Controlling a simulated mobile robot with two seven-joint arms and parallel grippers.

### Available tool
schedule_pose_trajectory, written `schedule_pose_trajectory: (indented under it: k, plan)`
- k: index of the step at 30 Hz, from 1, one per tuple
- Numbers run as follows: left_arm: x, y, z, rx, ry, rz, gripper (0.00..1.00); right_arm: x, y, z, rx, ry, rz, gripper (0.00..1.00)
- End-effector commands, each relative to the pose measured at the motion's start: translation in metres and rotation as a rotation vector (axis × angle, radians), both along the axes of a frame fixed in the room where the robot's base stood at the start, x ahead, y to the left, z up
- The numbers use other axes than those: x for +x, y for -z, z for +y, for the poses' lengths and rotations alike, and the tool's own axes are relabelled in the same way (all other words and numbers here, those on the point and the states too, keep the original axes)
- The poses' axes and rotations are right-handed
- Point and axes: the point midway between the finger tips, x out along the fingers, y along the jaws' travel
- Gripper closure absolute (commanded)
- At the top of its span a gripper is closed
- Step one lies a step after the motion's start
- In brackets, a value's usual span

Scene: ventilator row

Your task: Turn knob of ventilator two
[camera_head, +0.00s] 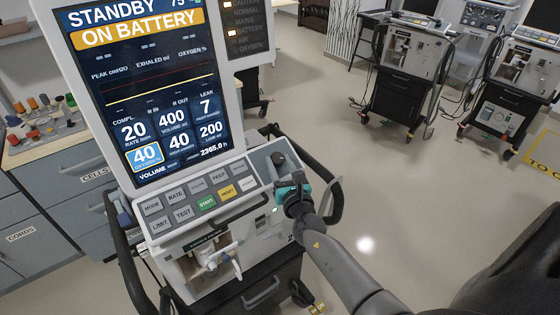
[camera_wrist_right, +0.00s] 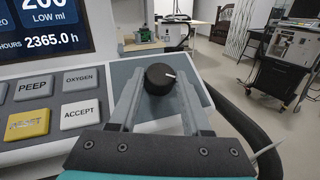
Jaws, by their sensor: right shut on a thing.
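Ventilator two (camera_head: 215,222), with a "2" on its front, stands in the middle of the head view. Its tilted screen reads "STANDBY ON BATTERY". The round black knob (camera_wrist_right: 160,78) sits at the right end of the button panel, right of the ACCEPT button. Its white mark points right and slightly up in the wrist view. My right gripper (camera_wrist_right: 159,86) is shut on the knob, one finger on each side. In the head view its teal-and-black body (camera_head: 291,193) partly hides the knob. My left gripper is out of view.
A black handle rail (camera_head: 336,195) curves around the ventilator's right side, close to my right arm. Grey cabinets (camera_head: 70,175) with coloured items on top stand at left. Other ventilators (camera_head: 408,70) stand at the back right. Open floor lies between.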

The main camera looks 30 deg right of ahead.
Motion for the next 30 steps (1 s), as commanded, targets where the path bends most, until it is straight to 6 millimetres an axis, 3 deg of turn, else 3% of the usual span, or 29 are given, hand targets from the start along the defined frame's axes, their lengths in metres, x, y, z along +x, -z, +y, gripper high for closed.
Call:
schedule_pose_trajectory:
  k: [4, 5, 12, 23, 30]
  plan:
    - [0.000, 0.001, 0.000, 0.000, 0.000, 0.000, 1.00, 0.000, 0.000, -0.001, -0.003, 0.000, -0.001, 1.00]
    - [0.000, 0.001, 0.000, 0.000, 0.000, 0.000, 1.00, 0.000, 0.000, -0.001, -0.003, 0.000, -0.001, 0.50]
    - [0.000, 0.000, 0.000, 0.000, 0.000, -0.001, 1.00, 0.000, 0.000, 0.000, -0.003, -0.001, 0.000, 0.23]
    - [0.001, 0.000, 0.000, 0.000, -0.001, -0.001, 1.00, -0.005, 0.001, 0.001, -0.002, -0.002, 0.001, 0.22]
    - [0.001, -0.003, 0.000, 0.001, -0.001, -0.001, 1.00, -0.035, 0.001, 0.009, -0.001, -0.002, 0.003, 0.22]
